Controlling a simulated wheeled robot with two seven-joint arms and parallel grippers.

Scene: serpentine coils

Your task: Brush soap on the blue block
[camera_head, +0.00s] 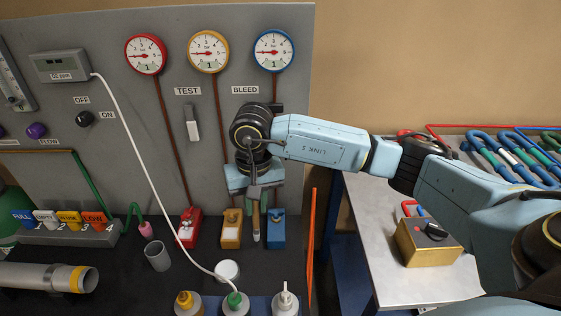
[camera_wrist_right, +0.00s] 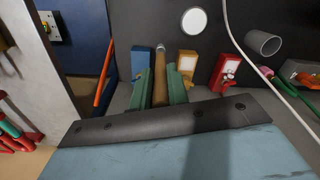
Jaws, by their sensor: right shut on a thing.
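The blue block (camera_head: 276,232) stands at the right end of a row of coloured blocks by the foot of the panel. It also shows in the wrist view (camera_wrist_right: 138,62), left of the brush. My right gripper (camera_head: 255,192) is shut on a brush (camera_head: 256,224), which hangs down between the yellow block and the blue block. In the wrist view the brush (camera_wrist_right: 160,65) sits between the green finger pads of the gripper (camera_wrist_right: 160,90). I cannot tell whether the brush touches the blue block. A white-topped round pot (camera_head: 228,269) stands in front, possibly the soap. My left gripper is out of view.
The yellow block (camera_head: 231,233) and red block (camera_head: 189,231) stand left of the blue one. An open grey cup (camera_head: 158,256) and several bottles (camera_head: 236,303) stand in front. A white cable (camera_head: 140,150) hangs across the panel. An orange upright edge (camera_head: 311,240) is at the right.

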